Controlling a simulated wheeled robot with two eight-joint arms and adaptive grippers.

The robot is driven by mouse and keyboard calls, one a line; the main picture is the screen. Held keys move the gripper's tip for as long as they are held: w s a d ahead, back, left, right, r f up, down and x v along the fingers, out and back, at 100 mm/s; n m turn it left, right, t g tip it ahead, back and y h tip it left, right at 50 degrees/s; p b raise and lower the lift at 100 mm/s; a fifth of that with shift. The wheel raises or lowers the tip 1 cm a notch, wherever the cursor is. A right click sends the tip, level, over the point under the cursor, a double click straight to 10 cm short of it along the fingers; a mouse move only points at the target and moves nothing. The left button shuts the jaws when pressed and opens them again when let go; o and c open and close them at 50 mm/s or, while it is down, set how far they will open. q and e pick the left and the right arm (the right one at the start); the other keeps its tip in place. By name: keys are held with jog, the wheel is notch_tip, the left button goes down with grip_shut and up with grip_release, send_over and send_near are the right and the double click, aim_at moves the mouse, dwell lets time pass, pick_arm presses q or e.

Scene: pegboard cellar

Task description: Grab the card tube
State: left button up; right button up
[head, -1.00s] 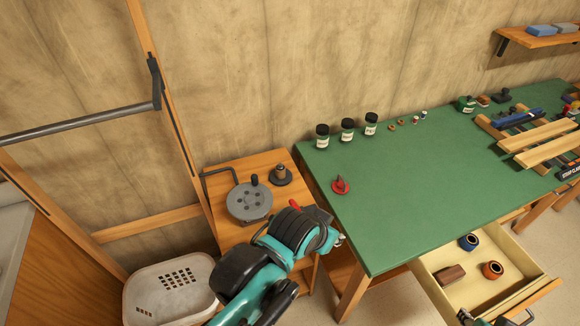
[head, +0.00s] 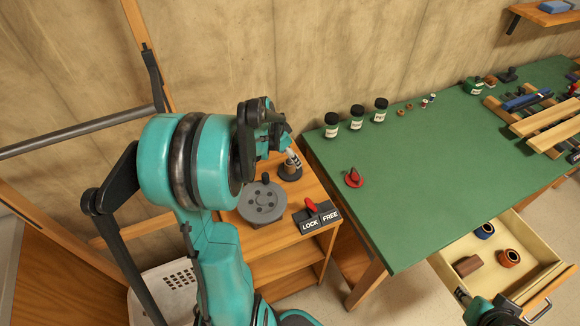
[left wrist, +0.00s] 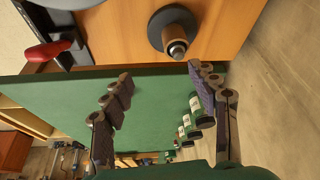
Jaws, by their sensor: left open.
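On the small wooden cabinet (head: 285,240), a short brownish sleeve that looks like the card tube (head: 291,168) stands upright around a metal-tipped spindle on a black round base. In the left wrist view the tube (left wrist: 175,29) is at the top centre, beyond the fingertips. My left gripper (head: 287,150) is right by it in the head view and partly covers it. In the left wrist view the left gripper (left wrist: 160,80) is open, with nothing between its fingers. My right gripper (head: 463,296) shows only partly at the bottom right, by the drawer; its opening is unclear.
Beside the tube are a grey crank disc (head: 262,204) and a red lever on a LOCK/FREE plate (head: 318,217). The green bench (head: 430,180) holds jars (head: 357,118) and a red item (head: 353,177). An open drawer (head: 450,262) juts out. A basket (head: 170,290) is low left.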

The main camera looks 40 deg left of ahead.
aim_at(288, 162)
pick_arm(q)
jog(key=a+f, duration=0.2)
jog(key=f, duration=0.1)
jog(key=w+a+f+b, duration=0.1)
jog(key=f, duration=0.1)
jog(key=b+x, duration=0.2)
jog(key=x, duration=0.3)
jog(key=shift+w+d+f, duration=0.1)
jog(key=shift+w+d, duration=0.1)
jog(key=shift+w, duration=0.1)
jog(key=shift+c, duration=0.7)
jog(key=c, duration=0.7)
